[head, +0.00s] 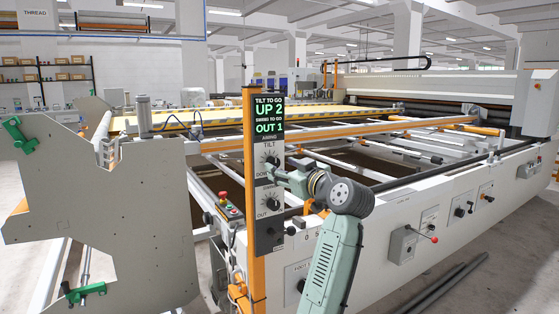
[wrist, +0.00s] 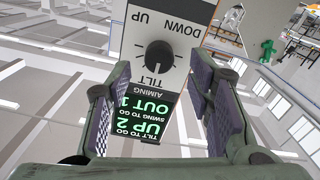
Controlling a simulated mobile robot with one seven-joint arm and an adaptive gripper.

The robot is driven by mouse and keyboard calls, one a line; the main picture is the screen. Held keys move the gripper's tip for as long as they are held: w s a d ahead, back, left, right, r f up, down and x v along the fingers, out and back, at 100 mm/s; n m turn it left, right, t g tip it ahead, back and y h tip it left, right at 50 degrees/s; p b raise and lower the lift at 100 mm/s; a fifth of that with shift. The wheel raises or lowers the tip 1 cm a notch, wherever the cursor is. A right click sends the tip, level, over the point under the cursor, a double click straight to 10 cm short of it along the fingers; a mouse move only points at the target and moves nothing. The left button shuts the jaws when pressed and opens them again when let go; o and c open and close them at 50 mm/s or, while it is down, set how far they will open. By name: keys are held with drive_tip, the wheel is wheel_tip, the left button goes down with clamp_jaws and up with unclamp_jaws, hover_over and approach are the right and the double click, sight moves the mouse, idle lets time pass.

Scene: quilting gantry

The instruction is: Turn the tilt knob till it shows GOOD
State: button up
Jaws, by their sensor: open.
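The tilt knob (head: 270,160) is a dark round knob on the panel on the orange post. In the wrist view the tilt knob (wrist: 159,54) appears upside down, with a white mark towards the word TILT. The display (head: 268,115) reads TILT TO GO UP 2 and SWING TO GO OUT 1; it also shows in the wrist view (wrist: 146,117). My gripper (head: 279,168) is at the panel's right side in the head view. In the wrist view my gripper (wrist: 160,68) is open, its fingers on either side of the knob and apart from it.
A second knob (head: 271,203) marked OUT sits lower on the same panel. A control box with a red button (head: 223,196) stands to the left of the orange post (head: 250,240). The long white machine frame (head: 400,215) runs behind and to the right.

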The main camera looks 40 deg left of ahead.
sight(276, 163)
drive_tip(key=shift+p+x, duration=0.35)
drive_tip(key=shift+x, duration=1.3)
clamp_jaws()
drive_tip(key=shift+m, duration=0.4)
drive_tip(key=m+p, duration=0.1)
drive_tip(key=m, duration=0.4)
drive_tip(key=shift+d+m, duration=0.1)
drive_tip(key=shift+m, duration=0.2)
drive_tip(key=m+p, duration=0.2)
drive_tip(key=m, duration=0.3)
drive_tip(key=shift+m+p, duration=0.3)
drive_tip(key=shift+m, duration=0.1)
